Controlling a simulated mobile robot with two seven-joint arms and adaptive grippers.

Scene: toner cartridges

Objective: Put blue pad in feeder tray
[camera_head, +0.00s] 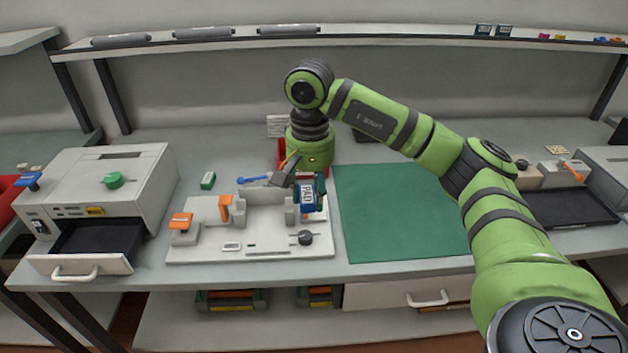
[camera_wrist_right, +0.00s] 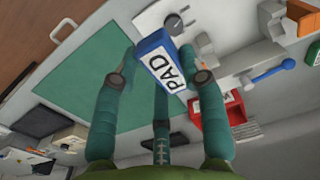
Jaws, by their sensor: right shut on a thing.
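The blue pad (camera_head: 307,196), a small blue block with a white face marked PAD, is held above the right part of the light fixture plate (camera_head: 200,248). My right gripper (camera_head: 314,188) is shut on it; the fingers are partly hidden in the head view. In the right wrist view the pad (camera_wrist_right: 163,68) sits tilted at the fingertips of the gripper (camera_wrist_right: 160,62). An open dark tray drawer (camera_head: 95,238) extends from the machine at left. A flat black tray (camera_head: 570,208) lies at right. No label shows which is the feeder tray. My left gripper is out of view.
A green mat (camera_head: 400,212) lies clear right of the fixture. Orange clamps (camera_head: 181,222) and a black knob (camera_head: 305,238) stand up from the plate. A red bin (camera_head: 283,150) is behind my gripper. The grey machine (camera_head: 105,185) stands at left.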

